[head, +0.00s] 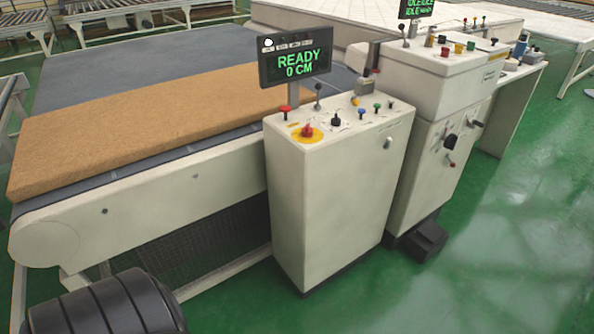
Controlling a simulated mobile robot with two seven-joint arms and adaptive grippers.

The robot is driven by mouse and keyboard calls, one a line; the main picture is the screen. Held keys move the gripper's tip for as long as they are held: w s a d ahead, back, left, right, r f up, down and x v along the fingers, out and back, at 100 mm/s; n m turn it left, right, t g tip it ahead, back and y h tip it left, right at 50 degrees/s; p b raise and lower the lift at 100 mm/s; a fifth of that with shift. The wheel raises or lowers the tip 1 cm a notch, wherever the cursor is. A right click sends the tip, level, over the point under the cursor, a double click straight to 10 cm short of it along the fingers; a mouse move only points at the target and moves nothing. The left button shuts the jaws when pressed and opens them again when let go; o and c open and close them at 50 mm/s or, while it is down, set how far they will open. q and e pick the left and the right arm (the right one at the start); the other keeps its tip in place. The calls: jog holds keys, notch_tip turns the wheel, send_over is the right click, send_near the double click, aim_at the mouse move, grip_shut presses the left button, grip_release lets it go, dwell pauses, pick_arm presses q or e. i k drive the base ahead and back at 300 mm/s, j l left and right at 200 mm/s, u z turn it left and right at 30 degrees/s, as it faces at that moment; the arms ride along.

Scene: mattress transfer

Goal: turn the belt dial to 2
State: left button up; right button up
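The near cream control console (335,200) stands in the middle of the head view, beside the conveyor. On its sloped top is a small black knob (336,120), which may be the belt dial. Its markings and pointer are too small to read, so I cannot tell its setting. The display (296,58) above the console reads "READY 0 CM" in green. Neither of my grippers is in view.
Around the knob are a red emergency button on yellow (307,131), a lever (318,94), and blue (361,112) and green (377,106) buttons. A tan mattress slab (140,125) lies on the conveyor. A second console (435,130) stands right. Green floor (500,240) is clear in front.

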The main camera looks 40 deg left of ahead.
aim_at(335, 121)
jog(key=u, duration=1.1)
jog(key=i+j+z, duration=0.1)
jog(key=i+j, duration=0.1)
jog(key=i, duration=0.15)
